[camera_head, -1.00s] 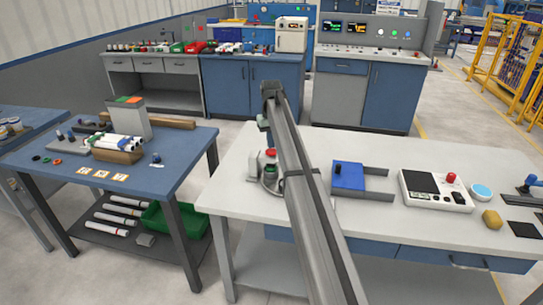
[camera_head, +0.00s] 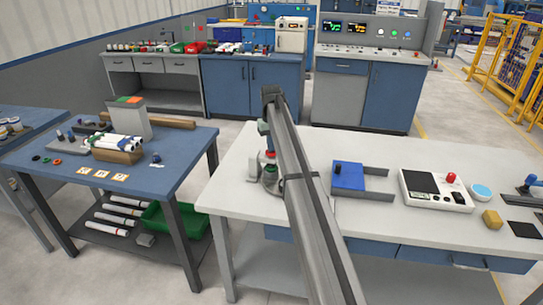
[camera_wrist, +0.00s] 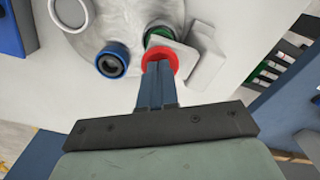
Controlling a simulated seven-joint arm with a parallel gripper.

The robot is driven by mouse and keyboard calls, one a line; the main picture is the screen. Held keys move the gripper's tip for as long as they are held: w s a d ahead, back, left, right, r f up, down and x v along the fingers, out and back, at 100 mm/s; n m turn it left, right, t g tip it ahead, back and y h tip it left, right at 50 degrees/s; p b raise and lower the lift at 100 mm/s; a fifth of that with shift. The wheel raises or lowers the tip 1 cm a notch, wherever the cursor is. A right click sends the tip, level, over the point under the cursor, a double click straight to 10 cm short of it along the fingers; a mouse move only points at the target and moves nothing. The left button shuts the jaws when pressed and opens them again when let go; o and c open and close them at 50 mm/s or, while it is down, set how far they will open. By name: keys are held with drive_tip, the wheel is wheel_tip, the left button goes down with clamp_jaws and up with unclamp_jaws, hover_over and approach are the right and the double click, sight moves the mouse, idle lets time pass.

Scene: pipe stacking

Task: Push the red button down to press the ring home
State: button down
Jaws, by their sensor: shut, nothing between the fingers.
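The red button (camera_wrist: 160,58) shows as a red ring-like rim in the wrist view, with the tips of my gripper (camera_wrist: 158,68) over it. My gripper is shut and empty. I cannot tell whether the fingertips touch the button. In the head view the red button (camera_head: 270,153) sits on the small press at the left part of the white table, just under my gripper (camera_head: 265,143). A green ring (camera_wrist: 157,37) lies beneath the press's pale arm, partly hidden. A blue ring (camera_wrist: 113,60) is beside it on the round grey base (camera_wrist: 125,30).
The white table (camera_head: 235,190) carries a blue block (camera_head: 348,176) in a grey frame and a control box (camera_head: 436,190) right of my arm. A blue table (camera_head: 190,150) with pipes (camera_head: 122,143) stands to the left. A floor gap separates the tables.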

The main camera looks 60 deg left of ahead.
drive_tip(key=shift+f, duration=0.9)
idle(0.6)
drive_tip(key=shift+r, duration=3.55)
